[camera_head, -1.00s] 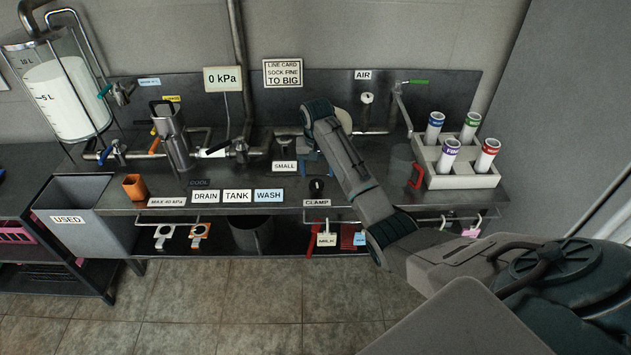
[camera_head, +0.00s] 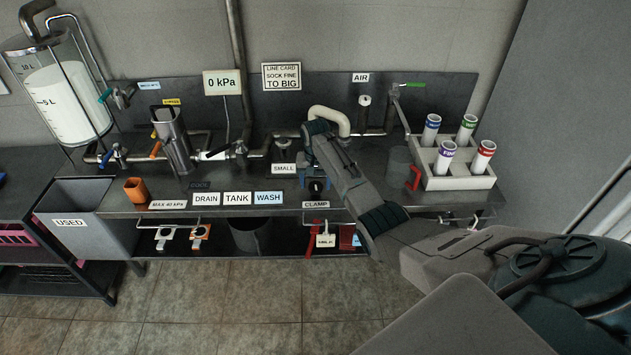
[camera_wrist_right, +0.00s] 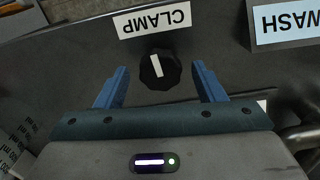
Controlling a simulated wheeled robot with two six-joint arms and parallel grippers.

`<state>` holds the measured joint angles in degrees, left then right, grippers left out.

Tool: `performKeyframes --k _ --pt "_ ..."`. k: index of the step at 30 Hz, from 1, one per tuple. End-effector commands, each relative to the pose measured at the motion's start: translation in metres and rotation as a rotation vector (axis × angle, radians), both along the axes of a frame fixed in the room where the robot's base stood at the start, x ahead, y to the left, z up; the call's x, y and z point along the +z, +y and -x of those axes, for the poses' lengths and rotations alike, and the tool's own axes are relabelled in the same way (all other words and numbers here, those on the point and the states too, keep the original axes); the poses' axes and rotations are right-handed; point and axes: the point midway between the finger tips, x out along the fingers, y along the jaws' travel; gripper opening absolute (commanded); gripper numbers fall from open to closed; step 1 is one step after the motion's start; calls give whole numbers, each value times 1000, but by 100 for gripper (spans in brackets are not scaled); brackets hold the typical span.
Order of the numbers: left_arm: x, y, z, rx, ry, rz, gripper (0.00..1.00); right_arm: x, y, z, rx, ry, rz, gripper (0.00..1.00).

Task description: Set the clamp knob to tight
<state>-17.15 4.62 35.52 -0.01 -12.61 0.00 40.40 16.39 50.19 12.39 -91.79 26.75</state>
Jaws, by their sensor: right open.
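The clamp knob (camera_wrist_right: 160,72) is black and round with a white pointer line. In the wrist view the line runs nearly straight up and down, leaning slightly, and points toward the CLAMP label (camera_wrist_right: 153,19). My right gripper (camera_wrist_right: 160,66) is open, its two blue fingers to either side of the knob with gaps between. In the head view the knob (camera_head: 316,187) is partly hidden under my right gripper (camera_head: 314,180), just above the CLAMP label (camera_head: 316,205) on the bench edge. My left gripper is out of view.
The SMALL sign (camera_head: 284,169) stands left of my right gripper. A grey jug with a red handle (camera_head: 415,179) and a rack (camera_head: 453,181) of capped tubes stand to the right. DRAIN, TANK and WASH labels (camera_head: 237,198) line the front edge.

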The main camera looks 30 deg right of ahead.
Motion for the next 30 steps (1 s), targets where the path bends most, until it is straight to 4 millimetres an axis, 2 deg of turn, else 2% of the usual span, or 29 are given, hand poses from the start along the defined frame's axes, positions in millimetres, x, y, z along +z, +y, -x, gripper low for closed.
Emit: performKeyframes --k 9,11,16,17,24,30 --pt "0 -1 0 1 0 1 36 -4 0 0 0 -1 0 63" --pt "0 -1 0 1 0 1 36 -3 0 0 0 -1 0 53" --pt "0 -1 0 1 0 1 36 -3 0 0 0 -1 0 20" --pt "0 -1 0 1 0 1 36 -3 0 0 0 -1 0 18" --pt "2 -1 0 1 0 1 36 -3 0 0 18 0 0 18" --pt "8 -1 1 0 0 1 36 -2 0 0 100 1 -1 18"
